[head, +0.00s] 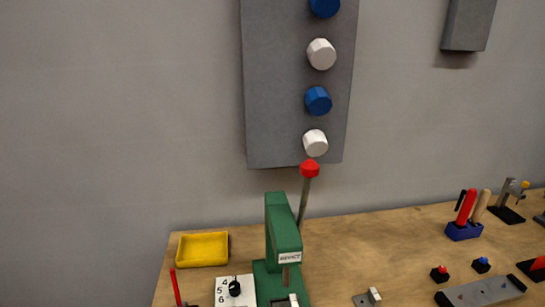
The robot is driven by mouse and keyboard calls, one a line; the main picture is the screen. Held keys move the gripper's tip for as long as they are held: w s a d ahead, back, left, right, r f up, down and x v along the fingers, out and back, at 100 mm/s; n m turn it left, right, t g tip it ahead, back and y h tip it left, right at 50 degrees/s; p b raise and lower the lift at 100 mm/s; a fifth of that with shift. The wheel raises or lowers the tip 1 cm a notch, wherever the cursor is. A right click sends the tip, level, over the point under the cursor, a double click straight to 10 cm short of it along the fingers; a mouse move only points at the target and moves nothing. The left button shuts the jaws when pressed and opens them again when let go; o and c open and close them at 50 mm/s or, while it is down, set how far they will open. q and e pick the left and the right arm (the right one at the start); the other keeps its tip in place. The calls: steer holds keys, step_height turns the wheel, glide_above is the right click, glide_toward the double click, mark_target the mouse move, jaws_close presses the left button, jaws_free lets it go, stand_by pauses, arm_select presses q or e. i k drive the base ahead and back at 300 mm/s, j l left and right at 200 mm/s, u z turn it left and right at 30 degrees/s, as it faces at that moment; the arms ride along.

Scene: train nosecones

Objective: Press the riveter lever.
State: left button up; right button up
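The riveter (283,232) is a green press with a small white label, standing on the wooden bench at the bottom middle of the head view. Its lever (304,198) is a thin metal rod with a red knob (309,169) on top. The lever stands nearly upright, leaning slightly right, at the riveter's right side. The bottom of the riveter is cut off by the picture edge. Neither of my grippers is in view.
A white numbered dial box (223,292) sits beside the riveter, with a yellow tray (203,249) behind it. A grey wall panel (278,90) with blue and white knobs hangs behind the lever. A blue tool holder (463,231) is at right.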

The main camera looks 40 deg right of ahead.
mark_target(309, 168)
steer(key=z, duration=0.4)
steer(key=l+z, duration=0.15)
steer(key=z, duration=0.6)
steer(key=l+z, duration=0.1)
steer(key=z, duration=0.3)
